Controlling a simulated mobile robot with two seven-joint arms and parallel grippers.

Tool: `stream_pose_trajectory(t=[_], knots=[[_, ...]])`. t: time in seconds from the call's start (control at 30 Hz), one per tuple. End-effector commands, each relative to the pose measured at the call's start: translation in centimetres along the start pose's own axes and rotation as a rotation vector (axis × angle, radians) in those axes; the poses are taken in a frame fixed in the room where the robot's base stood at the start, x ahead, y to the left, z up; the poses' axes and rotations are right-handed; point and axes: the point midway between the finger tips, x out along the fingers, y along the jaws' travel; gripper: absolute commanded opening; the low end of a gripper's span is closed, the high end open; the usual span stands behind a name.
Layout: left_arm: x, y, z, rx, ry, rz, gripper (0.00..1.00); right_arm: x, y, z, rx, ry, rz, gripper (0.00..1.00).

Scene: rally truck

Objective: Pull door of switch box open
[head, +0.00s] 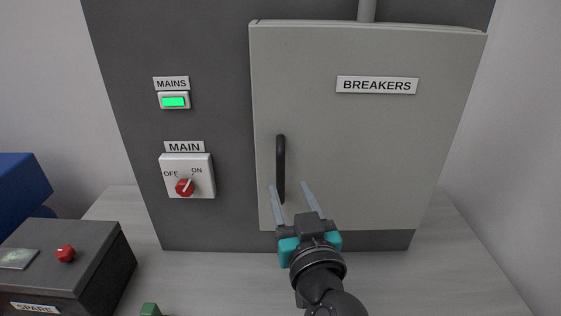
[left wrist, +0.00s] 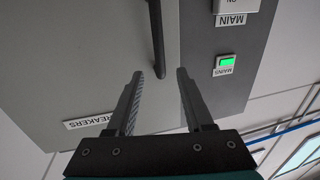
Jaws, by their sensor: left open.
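The switch box door (head: 370,150) is a light grey panel labelled BREAKERS on a dark grey cabinet. It looks closed against the cabinet. Its black upright bar handle (head: 281,160) is near the door's left edge. My left gripper (head: 288,185) is open, with its two fingers at the handle's lower part. In the left wrist view, turned upside down, the handle (left wrist: 158,40) reaches down to between the fingertips (left wrist: 160,72). The fingers appear apart from the bar; I cannot tell the exact depth. My right gripper is not in view.
Left of the door are a lit green MAINS lamp (head: 173,101) and a red MAIN switch (head: 185,187). A dark SPARE box (head: 70,270) with a red knob stands at the lower left. A small green object (head: 150,309) is at the bottom edge.

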Motion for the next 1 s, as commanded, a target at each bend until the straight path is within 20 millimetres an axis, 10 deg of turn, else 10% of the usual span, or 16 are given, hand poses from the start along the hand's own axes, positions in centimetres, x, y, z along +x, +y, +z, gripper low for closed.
stream_pose_trajectory(t=[0.43, 1.0], knots=[[7.8, 0.0, 0.0, 0.003, 0.000, -0.001, 0.52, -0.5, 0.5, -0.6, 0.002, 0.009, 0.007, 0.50], [8.9, 0.0, 0.1, 0.000, -0.002, 0.000, 0.40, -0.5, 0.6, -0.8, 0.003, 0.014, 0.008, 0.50]])
